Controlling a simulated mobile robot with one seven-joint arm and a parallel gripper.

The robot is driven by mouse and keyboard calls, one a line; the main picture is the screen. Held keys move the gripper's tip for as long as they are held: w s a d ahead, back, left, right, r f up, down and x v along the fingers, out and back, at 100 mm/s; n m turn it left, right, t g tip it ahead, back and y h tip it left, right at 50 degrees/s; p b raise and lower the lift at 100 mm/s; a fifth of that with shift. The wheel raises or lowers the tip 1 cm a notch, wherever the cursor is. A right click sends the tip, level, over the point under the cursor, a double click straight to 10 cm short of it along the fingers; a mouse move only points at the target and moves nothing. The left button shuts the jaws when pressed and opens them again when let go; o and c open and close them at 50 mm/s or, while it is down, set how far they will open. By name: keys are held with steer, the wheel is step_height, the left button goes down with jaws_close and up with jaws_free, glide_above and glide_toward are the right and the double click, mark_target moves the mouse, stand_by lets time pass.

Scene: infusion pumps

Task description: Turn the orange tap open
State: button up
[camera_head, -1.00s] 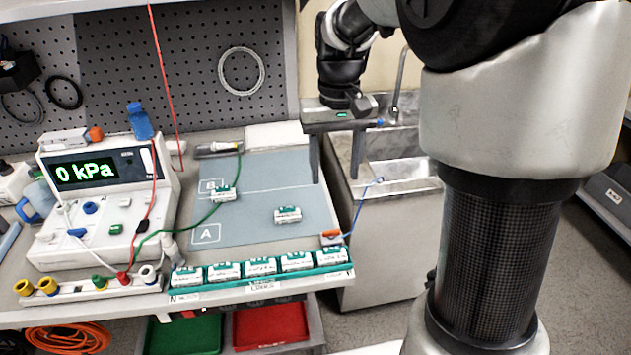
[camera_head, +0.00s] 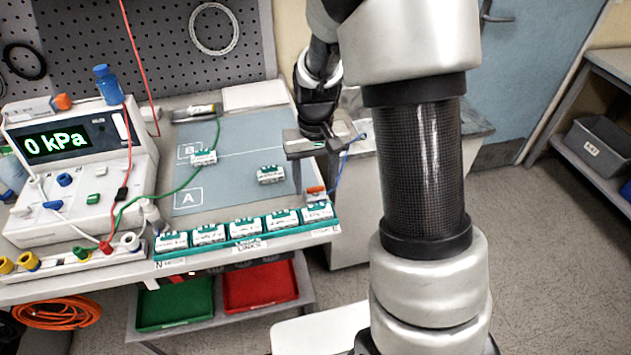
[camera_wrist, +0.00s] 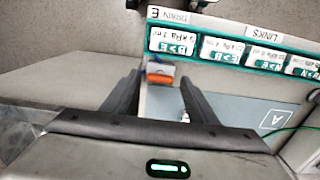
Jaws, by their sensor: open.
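A small orange tap (camera_head: 316,189) sits at the back right corner of the teal link tray, on a pale block with a blue tube rising from it. In the wrist view the orange tap (camera_wrist: 160,78) lies between my two fingertips, with the fingers on either side and a gap visible. My gripper (camera_head: 312,165) points down above the bench's right edge, close to the tap. It is open and empty; contact with the tap is not visible.
The teal tray (camera_head: 250,243) holds several white link blocks, and two more lie on the grey-blue mat (camera_head: 225,182). The pump panel (camera_head: 70,150) at left reads 0 kPa. Another orange part (camera_head: 62,101) is on its top. A sink counter stands behind my gripper.

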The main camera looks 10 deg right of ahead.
steer(key=shift+f, duration=0.15)
steer(key=shift+c, duration=0.4)
steer(key=c, duration=1)
steer(key=shift+n, duration=0.3)
steer(key=n, duration=0.4)
steer(key=shift+n, duration=0.3)
steer(key=n, duration=0.4)
steer(key=shift+n, duration=0.3)
